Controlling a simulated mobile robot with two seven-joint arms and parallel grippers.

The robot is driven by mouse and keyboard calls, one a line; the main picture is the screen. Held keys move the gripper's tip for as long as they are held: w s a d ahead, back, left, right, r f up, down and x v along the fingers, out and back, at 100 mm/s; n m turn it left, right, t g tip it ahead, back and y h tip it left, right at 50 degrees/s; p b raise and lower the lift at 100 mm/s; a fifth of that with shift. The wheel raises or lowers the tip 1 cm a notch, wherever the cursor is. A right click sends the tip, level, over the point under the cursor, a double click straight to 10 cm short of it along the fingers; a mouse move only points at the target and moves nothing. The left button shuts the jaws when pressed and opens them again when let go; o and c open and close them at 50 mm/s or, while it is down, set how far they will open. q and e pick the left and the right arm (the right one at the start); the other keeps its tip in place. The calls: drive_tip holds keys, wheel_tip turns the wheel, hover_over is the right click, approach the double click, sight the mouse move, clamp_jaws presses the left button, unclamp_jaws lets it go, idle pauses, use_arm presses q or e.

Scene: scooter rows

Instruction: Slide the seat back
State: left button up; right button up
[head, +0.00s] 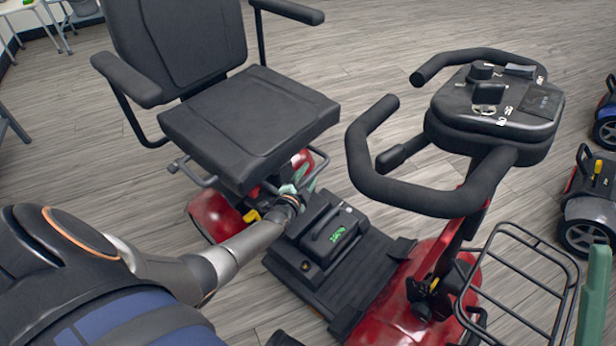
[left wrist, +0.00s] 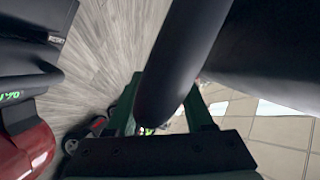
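The seat (head: 250,118) is a black padded cushion with backrest and armrests, above the red scooter's rear. Thin bar loops show under its edge, one at the left (head: 190,172) and one at the front right (head: 318,165). My left gripper (head: 297,183) is low beneath the seat's front right edge, close to the right loop. In the left wrist view its green fingers (left wrist: 164,112) stand apart on either side of a dark rounded bar (left wrist: 175,75); whether they press on it is unclear.
The battery box (head: 330,232) is just right of my left gripper. The tiller with black handlebars (head: 440,190) stands in front of the seat. A wire basket (head: 520,285) is near my right gripper. Other scooters (head: 590,205) stand at the right edge. Floor behind is clear.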

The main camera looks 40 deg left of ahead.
use_arm(q)
drive_tip(key=shift+s+d+r+p, duration=0.15)
drive_tip(key=shift+s+d+p, duration=0.05)
drive_tip(key=shift+s+p, duration=0.25)
drive_tip(key=p+v, duration=0.1)
drive_tip(key=v, duration=0.1)
drive_tip(key=p+v, duration=0.2)
drive_tip(key=shift+s+r, duration=0.3)
drive_tip(key=shift+s, duration=0.05)
use_arm(e)
wheel_tip(320, 180, up, 4)
drive_tip(key=r+n, duration=0.1)
use_arm(q)
drive_tip(key=f+p+v, duration=0.1)
drive_tip(key=p+v, duration=0.2)
drive_tip(key=v, duration=0.3)
drive_tip(key=shift+s+r, duration=0.3)
drive_tip(key=shift+s, duration=0.1)
use_arm(e)
drive_tip(key=w+d+f+m+g+h, duration=0.1)
drive_tip(key=w+f+m+g+h, duration=0.1)
drive_tip(key=f, duration=0.7)
drive_tip(key=w+d+f+m+g+h, duration=0.1)
drive_tip(key=w+f+m+g+h, duration=0.1)
drive_tip(key=w+f+m+h, duration=0.3)
wheel_tip(320, 180, down, 5)
drive_tip(key=m+h, duration=0.1)
drive_tip(key=h, duration=0.2)
drive_tip(key=shift+r, duration=0.15)
